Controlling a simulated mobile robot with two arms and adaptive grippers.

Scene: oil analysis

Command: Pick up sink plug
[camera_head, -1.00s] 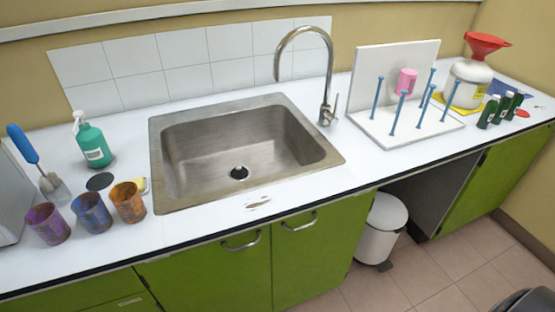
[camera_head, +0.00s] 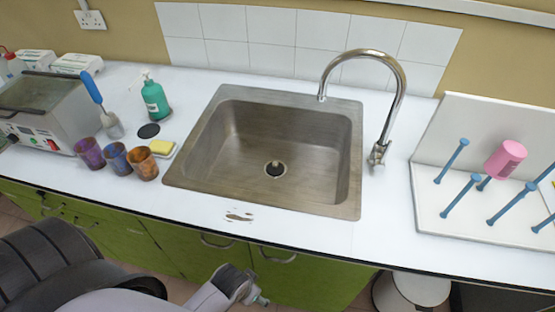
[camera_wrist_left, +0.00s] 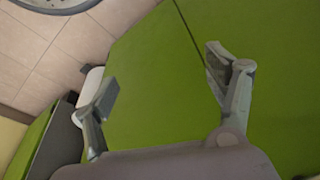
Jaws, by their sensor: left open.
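A flat black disc, which looks like the sink plug (camera_head: 149,130), lies on the white worktop left of the sink (camera_head: 215,185), behind the cups. The sink's drain (camera_head: 275,169) shows as a dark round hole in the basin floor. My left arm enters at the bottom left of the head view, in front of the cabinets and below the worktop. In the left wrist view my left gripper (camera_wrist_left: 170,78) is open and empty, with green cabinet doors behind its fingers. It is well apart from the disc. My right gripper is not in view.
Three stained cups (camera_head: 116,158), a yellow sponge (camera_head: 161,147), a blue-handled brush (camera_head: 92,88) and a green soap bottle (camera_head: 154,99) surround the disc. A water bath (camera_head: 60,110) stands further left. The tap (camera_head: 390,100) arches behind the sink; a peg rack (camera_head: 430,212) stands right.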

